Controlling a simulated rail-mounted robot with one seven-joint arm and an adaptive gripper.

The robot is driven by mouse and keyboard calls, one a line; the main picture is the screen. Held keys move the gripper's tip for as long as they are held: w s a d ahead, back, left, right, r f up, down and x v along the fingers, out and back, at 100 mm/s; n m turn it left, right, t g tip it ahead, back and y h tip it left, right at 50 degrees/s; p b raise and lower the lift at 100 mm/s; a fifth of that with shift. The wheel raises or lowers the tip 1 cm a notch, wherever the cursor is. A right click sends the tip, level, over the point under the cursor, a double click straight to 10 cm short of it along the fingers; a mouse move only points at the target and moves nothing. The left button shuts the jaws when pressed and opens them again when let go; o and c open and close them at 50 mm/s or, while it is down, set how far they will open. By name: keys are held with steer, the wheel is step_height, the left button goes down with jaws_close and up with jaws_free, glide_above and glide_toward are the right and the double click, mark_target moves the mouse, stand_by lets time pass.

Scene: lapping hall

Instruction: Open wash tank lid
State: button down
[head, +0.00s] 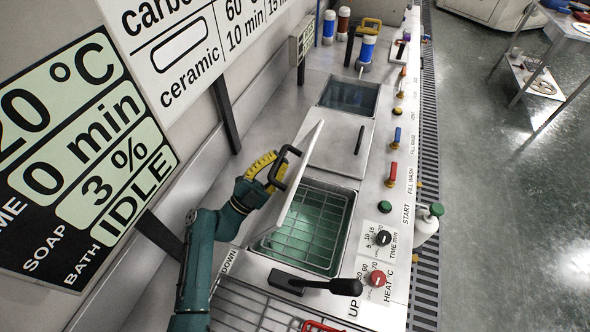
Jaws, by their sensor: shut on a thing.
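The wash tank lid (307,149) is a pale flat panel, raised and tilted steeply at the left side of the tank. Its black handle (291,150) faces left. My gripper (272,170), with yellow parts at the end of the teal arm, is shut on this handle; the fingertips are partly hidden. Below and right of the lid, the wash tank (349,212) stands open, with a wire rack over greenish liquid inside.
A flat lid (322,147) with a dark handle lies behind the wash tank. Farther back is an open tank (350,96). A black lever (345,287) lies in front, near a wire rack (245,303). Knobs, including a red one (377,279), line the right side. A wall display (75,160) is left.

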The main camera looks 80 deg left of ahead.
steer(key=shift+s+a+r+n+y, duration=0.65)
steer(key=shift+s+r+n, duration=0.1)
steer(key=shift+s, duration=0.2)
steer(key=c, duration=1)
jaws_free()
steer(key=shift+a+f, duration=0.1)
steer(key=shift+c, duration=0.2)
steer(key=shift+f, duration=0.2)
